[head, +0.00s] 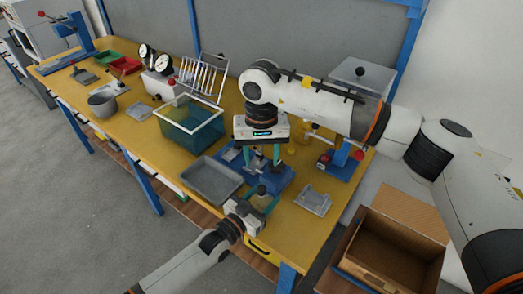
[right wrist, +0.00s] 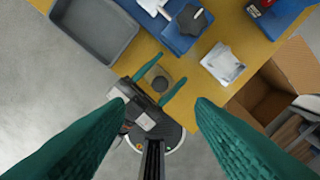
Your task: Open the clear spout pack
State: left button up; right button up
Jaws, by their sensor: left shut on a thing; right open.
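My left gripper (head: 262,198) is shut on what looks like the clear spout pack, near the table's front edge. My right gripper (head: 262,155) is open and empty, pointing down above the blue fixture. In its wrist view, the right gripper's (right wrist: 162,108) fingers are spread wide, with the pack below and between them.
A blue fixture (head: 282,177) with a black knob stands behind the left gripper. A grey tray (head: 212,193) lies left of it, with a teal bin (head: 190,140) behind. A pale grey piece (head: 312,203) lies on the right. An open cardboard box (head: 385,225) stands beyond the table's right end.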

aim_at(262, 188)
notch_tip(262, 188, down, 11)
jog(key=shift+r, duration=0.15)
dwell(0.4)
grip_shut()
jog(key=shift+r, duration=0.2)
dwell(0.7)
jog(key=shift+r, duration=0.95)
jog(key=shift+r, duration=0.1)
jog(key=shift+r, duration=1.95)
pick_arm(q)
jog(key=o, duration=1.5)
jog(key=shift+c, duration=0.2)
